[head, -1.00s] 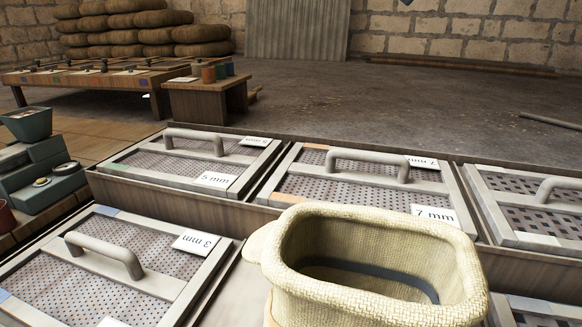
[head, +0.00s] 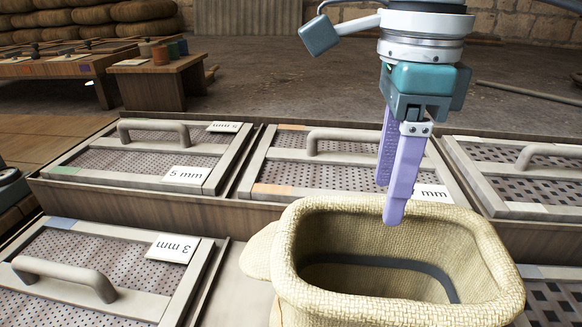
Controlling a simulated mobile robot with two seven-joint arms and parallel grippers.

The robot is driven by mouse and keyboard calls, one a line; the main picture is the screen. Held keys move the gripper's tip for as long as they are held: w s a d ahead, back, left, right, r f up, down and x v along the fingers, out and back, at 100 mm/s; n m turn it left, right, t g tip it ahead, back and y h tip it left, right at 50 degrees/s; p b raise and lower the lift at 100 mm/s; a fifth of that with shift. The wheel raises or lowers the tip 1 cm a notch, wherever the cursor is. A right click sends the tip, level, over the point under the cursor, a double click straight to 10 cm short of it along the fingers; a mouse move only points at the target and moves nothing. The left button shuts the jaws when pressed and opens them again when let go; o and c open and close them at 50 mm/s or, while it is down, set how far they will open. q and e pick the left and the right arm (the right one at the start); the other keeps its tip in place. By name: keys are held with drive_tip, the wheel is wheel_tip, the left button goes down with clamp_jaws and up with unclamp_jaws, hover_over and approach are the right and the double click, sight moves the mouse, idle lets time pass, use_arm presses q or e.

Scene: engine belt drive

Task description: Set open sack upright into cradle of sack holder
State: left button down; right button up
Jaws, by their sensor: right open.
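The open sack (head: 400,260) is a beige woven bag with a thick rolled rim, in the lower right of the head view. Its mouth faces up, and a dark band shows inside it. Its lower part is cut off by the picture's edge. My right gripper (head: 392,200) comes down from the top, with two purple fingers apart and nothing between them. Its fingertips appear over the far rim of the sack; I cannot tell whether they touch it. I cannot make out the sack holder's cradle. My left gripper is not in view.
Framed sieve screens with handles lie around the sack, among them a 5 mm screen (head: 140,158) and a 3 mm screen (head: 95,270). A small wooden table (head: 160,82) with cups stands behind. Stacked full sacks (head: 90,20) are at the back left. The floor behind is open.

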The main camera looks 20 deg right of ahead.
sight(375, 233)
wheel_tip(375, 233, down, 8)
drive_tip(key=shift+w+a+r, duration=0.1)
clamp_jaws()
idle(0.7)
